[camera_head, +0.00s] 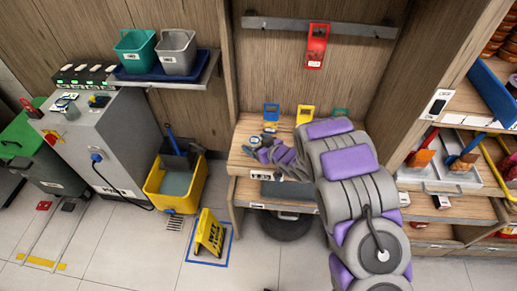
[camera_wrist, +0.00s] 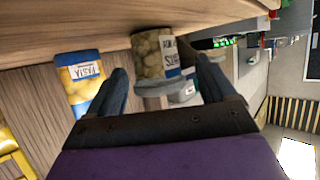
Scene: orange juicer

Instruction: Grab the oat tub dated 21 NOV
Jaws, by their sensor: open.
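A clear tub with pale, lumpy contents (camera_wrist: 150,52) shows between my fingers in the wrist view. Its white-and-blue label (camera_wrist: 171,52) is turned and partly cut off by the right finger; I cannot read a full date. My gripper (camera_wrist: 161,66) is open, with one dark finger on each side of this tub and visible gaps. I cannot tell how deep the tub sits between them. In the head view my gripper (camera_head: 262,152) is low over the wooden counter, beside small round items (camera_head: 269,129) too small to identify.
A yellow-and-blue container labelled PASTA (camera_wrist: 80,78) is left of my left finger. Blue (camera_head: 271,112), yellow (camera_head: 305,115) and green (camera_head: 341,114) holders line the back of the counter (camera_head: 243,133). A red holder (camera_head: 316,46) hangs above. Wooden side walls bound the counter.

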